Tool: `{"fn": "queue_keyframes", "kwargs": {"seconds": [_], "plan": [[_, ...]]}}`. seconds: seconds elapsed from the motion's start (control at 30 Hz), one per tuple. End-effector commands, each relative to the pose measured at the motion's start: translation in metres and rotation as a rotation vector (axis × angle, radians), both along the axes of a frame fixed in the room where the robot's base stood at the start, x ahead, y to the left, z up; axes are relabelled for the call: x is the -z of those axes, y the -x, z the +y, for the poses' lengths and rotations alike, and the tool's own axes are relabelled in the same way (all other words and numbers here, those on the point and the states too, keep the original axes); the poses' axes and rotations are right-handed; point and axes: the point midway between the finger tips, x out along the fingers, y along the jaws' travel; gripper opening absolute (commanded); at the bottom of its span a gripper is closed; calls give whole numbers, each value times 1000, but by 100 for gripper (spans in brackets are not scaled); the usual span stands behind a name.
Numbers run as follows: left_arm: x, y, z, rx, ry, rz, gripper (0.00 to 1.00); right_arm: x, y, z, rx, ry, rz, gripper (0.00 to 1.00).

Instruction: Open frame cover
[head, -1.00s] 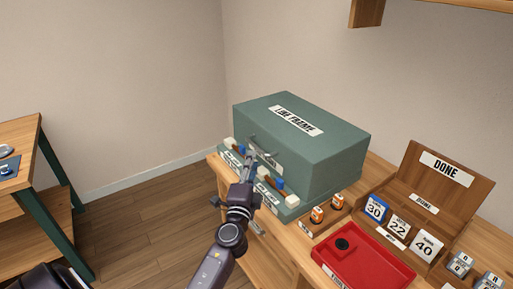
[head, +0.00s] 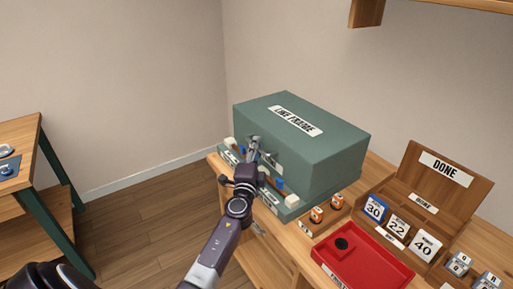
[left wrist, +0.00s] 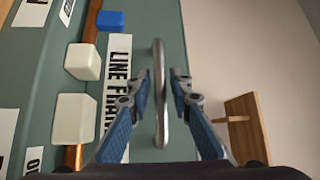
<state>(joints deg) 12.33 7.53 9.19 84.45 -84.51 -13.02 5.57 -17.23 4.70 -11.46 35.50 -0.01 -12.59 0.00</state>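The frame cover (head: 325,150) is a big green box lid labelled "LINE FRAME" on top, sitting closed on a green base (head: 290,214) on the wooden desk. A grey bar handle (left wrist: 160,95) runs along the cover's front face, beside a second "LINE FRAME" label (left wrist: 118,75) in the left wrist view. My left gripper (head: 257,150) is at the front of the cover. In the left wrist view its fingers (left wrist: 162,76) are spread, one on each side of the handle, with gaps between. My right gripper is not in view.
White and blue pegs (left wrist: 75,115) line the base's front ledge close beside the gripper. To the right stand orange parts (head: 316,214), a red tray (head: 370,275) and a wooden "DONE" box (head: 440,180) with number cards. The wall is behind the cover; open floor lies left.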

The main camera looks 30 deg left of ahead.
Motion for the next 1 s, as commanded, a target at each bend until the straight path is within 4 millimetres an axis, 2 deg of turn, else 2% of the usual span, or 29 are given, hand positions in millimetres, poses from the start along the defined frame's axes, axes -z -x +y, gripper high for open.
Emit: {"fn": "queue_keyframes", "kwargs": {"seconds": [0.03,0.13,0.67,0.87,1.0], "plan": [[0,0,0,0,0,0,11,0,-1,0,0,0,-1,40],[0,0,0,0,0,0,0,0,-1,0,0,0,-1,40],[-3,0,-1,0,-1,6,0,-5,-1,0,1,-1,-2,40],[-18,-4,-2,1,-13,34,0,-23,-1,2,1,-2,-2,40],[-35,-8,-4,2,-30,73,0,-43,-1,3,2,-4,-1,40]]}}
